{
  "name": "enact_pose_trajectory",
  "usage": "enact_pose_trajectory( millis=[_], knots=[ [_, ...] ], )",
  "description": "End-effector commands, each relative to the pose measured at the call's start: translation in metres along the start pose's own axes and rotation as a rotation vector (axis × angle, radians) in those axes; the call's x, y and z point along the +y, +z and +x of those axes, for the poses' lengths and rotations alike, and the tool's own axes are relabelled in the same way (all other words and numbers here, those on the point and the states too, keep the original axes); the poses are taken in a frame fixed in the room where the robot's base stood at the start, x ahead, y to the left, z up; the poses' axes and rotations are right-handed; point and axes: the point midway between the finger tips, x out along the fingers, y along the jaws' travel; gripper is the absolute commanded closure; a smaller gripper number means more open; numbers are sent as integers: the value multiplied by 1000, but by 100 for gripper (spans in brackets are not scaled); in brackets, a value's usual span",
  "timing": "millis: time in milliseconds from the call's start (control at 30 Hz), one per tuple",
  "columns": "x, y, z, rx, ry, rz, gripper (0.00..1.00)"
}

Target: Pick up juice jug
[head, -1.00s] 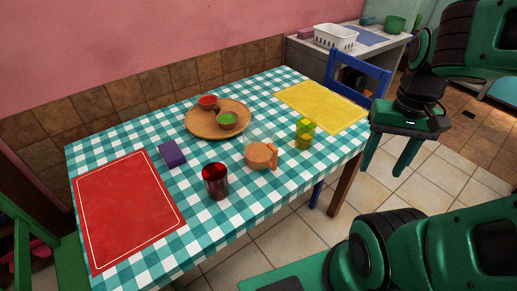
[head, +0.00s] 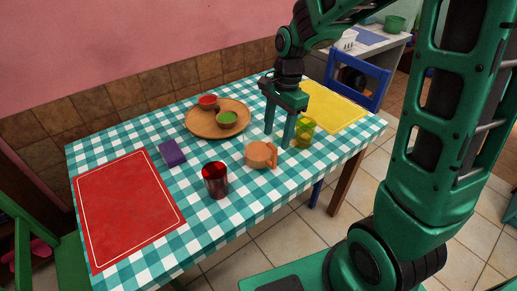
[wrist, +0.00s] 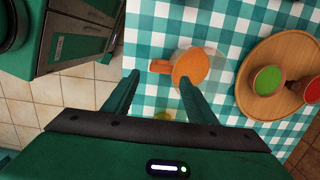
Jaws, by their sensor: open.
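The juice jug (head: 260,155) stands upright on the checked tablecloth near the middle of the table. It has an orange handle and orange contents, and its clear walls are hard to see. The wrist view shows it from above, with the jug (wrist: 192,66) just beyond my fingertips and its handle pointing left. My gripper (head: 278,138) is open and empty, pointing down over the table behind the jug, between it and the yellow mat. In the wrist view, my gripper (wrist: 158,77) has its fingers spread, with the right fingertip overlapping the jug's edge.
A yellow-green glass (head: 305,132) stands close to my gripper's right finger. A dark red glass (head: 215,180) stands left of the jug. A round wooden tray (head: 200,127) with two small bowls lies behind. A purple block (head: 172,153) and red mat (head: 125,207) lie further left.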

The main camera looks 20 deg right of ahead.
Motion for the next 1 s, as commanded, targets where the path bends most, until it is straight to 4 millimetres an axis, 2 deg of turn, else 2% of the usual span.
enact_pose_trajectory(
  millis=[300, 567, 800, 1000],
  knots=[
    [1, 2, 50, -2, 4, -2, 48],
    [1, 2, 66, -1, 2, -3, 48],
    [1, 4, 99, -1, 3, -3, 48],
    [1, 3, 113, -1, 1, -3, 48]
  ],
)
